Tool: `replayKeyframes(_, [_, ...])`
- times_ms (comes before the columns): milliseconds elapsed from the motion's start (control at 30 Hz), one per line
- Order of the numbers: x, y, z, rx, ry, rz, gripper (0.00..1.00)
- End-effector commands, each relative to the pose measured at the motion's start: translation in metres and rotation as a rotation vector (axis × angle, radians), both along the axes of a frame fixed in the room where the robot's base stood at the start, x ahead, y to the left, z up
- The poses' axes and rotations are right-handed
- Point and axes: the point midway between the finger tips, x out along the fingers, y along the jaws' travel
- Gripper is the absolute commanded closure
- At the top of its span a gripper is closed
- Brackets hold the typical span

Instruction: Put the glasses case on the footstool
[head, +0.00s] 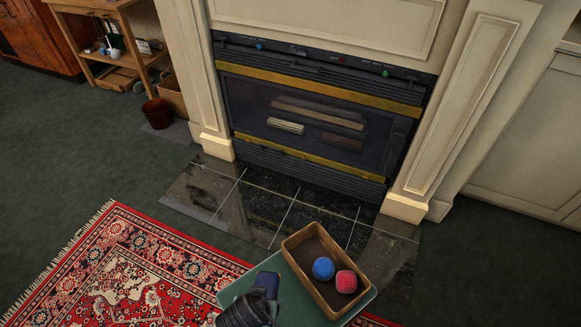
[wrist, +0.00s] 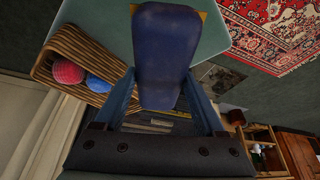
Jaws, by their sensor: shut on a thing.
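My gripper (head: 256,298) is shut on the glasses case (head: 268,281), a dark blue, rounded, long piece. In the wrist view the case (wrist: 166,50) sits between my two fingers (wrist: 164,88) and sticks out beyond them. The footstool (head: 300,306) has a flat green top at the bottom of the head view. The case is over the left part of that top. I cannot tell whether it touches the surface. My gripper hides part of the footstool's top and one end of the case.
A wooden tray (head: 289,247) with a blue ball (head: 323,268) and a red ball (head: 346,281) stands on the footstool's right side. A fireplace (head: 312,115) with a dark tiled hearth (head: 245,211) lies beyond. A red patterned rug (head: 140,265) covers the floor at left.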

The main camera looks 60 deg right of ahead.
Motion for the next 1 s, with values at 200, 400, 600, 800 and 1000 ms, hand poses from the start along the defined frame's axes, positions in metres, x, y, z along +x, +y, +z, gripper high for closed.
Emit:
replayKeyframes(200, [-0.002, -0.002, -0.041, 0.001, 0.002, -0.014, 0.89])
replayKeyframes(400, [-0.001, -0.001, -0.063, 0.001, 0.001, -0.012, 0.89])
replayKeyframes(600, [-0.001, -0.001, -0.084, 0.001, 0.001, -0.011, 0.89])
replayKeyframes(800, [-0.001, -0.002, -0.101, -0.001, 0.0, -0.011, 0.89])
replayKeyframes(1000, [-0.001, -0.001, -0.1, -0.001, 0.0, -0.011, 0.89])
